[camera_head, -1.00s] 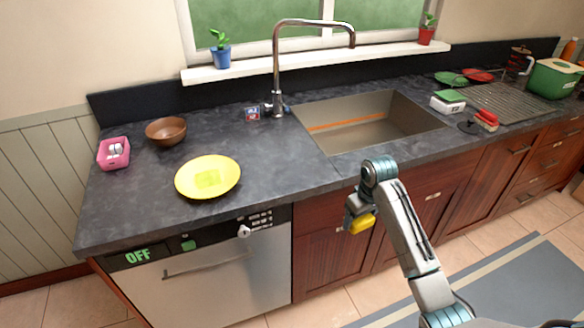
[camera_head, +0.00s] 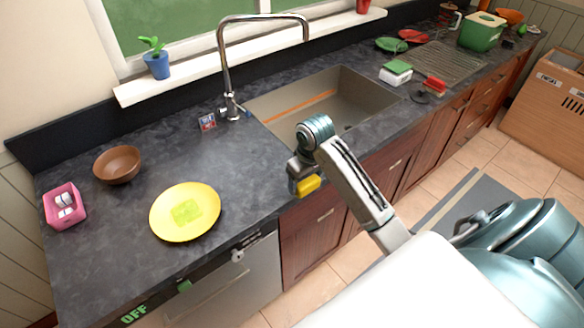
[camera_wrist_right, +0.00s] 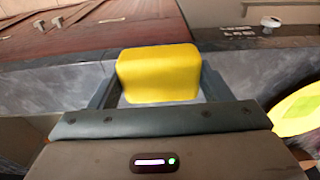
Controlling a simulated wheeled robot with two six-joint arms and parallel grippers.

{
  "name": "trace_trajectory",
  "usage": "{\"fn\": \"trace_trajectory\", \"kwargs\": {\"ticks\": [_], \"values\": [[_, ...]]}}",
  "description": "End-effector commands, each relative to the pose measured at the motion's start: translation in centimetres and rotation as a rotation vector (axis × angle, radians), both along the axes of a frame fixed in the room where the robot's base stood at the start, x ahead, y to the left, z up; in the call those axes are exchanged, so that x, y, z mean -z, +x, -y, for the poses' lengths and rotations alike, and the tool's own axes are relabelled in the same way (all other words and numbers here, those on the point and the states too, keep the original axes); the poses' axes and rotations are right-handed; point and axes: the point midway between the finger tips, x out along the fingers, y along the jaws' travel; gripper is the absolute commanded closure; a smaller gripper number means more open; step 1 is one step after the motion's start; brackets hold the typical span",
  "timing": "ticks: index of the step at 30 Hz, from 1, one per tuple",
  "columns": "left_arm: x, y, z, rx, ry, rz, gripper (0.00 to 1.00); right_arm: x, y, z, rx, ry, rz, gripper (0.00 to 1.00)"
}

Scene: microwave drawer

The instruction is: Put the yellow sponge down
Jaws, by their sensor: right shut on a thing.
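The yellow sponge (camera_head: 308,186) is in my right gripper (camera_head: 300,182), which is shut on it. In the head view it is in front of the counter's front edge, below the sink. The right wrist view shows the sponge (camera_wrist_right: 160,74) between the two fingers, with the counter edge and cabinet fronts around it. My left gripper is not in either view.
The dark stone counter (camera_head: 130,205) holds a yellow plate (camera_head: 165,222), a brown bowl (camera_head: 118,165), a pink container (camera_head: 60,215) and a small box by the tap. The sink (camera_head: 290,110) is behind the right gripper. Counter between plate and sink is clear.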

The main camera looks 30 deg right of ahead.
Motion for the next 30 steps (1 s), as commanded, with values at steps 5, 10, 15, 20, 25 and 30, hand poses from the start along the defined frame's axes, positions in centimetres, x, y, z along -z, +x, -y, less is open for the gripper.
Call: {"fn": "trace_trajectory", "kwargs": {"ticks": [5, 10, 15, 20, 25, 30], "values": [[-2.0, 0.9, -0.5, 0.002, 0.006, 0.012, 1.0, -0.1, 4.3, 0.4, 0.002, 0.002, 0.0, 0.46], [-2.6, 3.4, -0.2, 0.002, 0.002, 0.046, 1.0, 0.4, 6.3, 0.7, 0.001, 0.0, -0.001, 0.46], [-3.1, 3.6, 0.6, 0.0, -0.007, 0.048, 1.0, 0.5, 7.6, 0.8, 0.0, 0.0, -0.001, 0.46], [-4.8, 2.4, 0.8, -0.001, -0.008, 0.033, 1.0, 3.0, 7.3, 0.8, 0.001, 0.0, -0.004, 0.46], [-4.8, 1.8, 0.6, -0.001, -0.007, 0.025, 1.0, 4.2, 7.4, 0.8, -0.001, -0.001, 0.0, 0.46], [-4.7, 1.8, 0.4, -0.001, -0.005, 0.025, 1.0, 4.2, 7.3, 0.8, 0.0, -0.001, 0.0, 0.46]]}}
